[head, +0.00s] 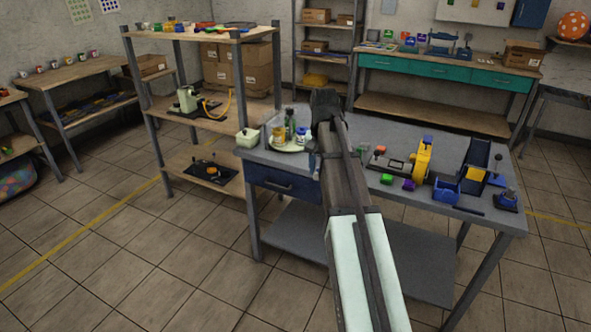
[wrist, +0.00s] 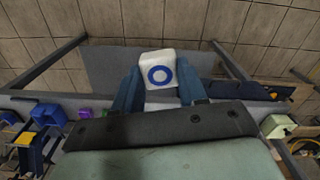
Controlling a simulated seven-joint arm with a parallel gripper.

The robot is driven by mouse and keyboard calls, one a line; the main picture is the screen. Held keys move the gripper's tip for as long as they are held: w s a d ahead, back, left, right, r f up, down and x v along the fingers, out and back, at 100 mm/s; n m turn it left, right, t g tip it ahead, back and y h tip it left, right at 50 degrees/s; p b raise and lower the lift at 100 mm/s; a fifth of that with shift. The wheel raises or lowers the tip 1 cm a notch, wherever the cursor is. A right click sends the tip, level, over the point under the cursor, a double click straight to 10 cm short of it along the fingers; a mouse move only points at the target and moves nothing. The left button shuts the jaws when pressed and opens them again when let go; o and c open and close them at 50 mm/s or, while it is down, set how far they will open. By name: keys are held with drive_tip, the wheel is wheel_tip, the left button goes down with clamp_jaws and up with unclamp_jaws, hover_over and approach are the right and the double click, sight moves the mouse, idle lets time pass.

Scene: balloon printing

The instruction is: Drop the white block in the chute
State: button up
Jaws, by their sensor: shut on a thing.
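The white block (wrist: 160,73), with a blue ring on its face, sits between the two blue fingers of my gripper (wrist: 158,88) in the wrist view. My gripper is shut on it and holds it up near the edge of the grey table. In the head view my arm hides the fingers and the block. A dark blue sloped piece with a yellow part (head: 475,160), which looks like the chute, stands at the table's right end. A blue bin (head: 446,190) is beside it. My gripper is well left of both.
The grey table (head: 405,205) also holds a yellow device (head: 423,158), a green block (head: 387,179), a purple block (head: 409,184) and a red block (head: 381,150). Bottles and jars stand on a plate (head: 288,148) at the left, beside a pale green box (head: 248,137).

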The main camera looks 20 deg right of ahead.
drive_tip(key=s+d+r+m, duration=0.1)
drive_tip(key=s+d+m, duration=0.1)
drive_tip(key=d, duration=1.5)
drive_tip(key=s+d+r+m, duration=0.2)
drive_tip(key=d+m, duration=0.1)
drive_tip(key=d, duration=1.5)
drive_tip(key=s+d+r+m, duration=0.1)
drive_tip(key=s+d+m, duration=0.1)
drive_tip(key=d, duration=1.5)
drive_tip(key=w+d+r+n, duration=0.1)
drive_tip(key=w+d+n, duration=0.1)
drive_tip(key=d, duration=0.5)
drive_tip(key=w+d+r+n, duration=0.2)
drive_tip(key=w+d, duration=0.2)
drive_tip(key=d, duration=0.3)
drive_tip(key=shift+d+r, duration=0.25)
drive_tip(key=shift+d, duration=0.15)
drive_tip(key=shift+w+f, duration=0.1)
drive_tip(key=shift+f, duration=3.7)
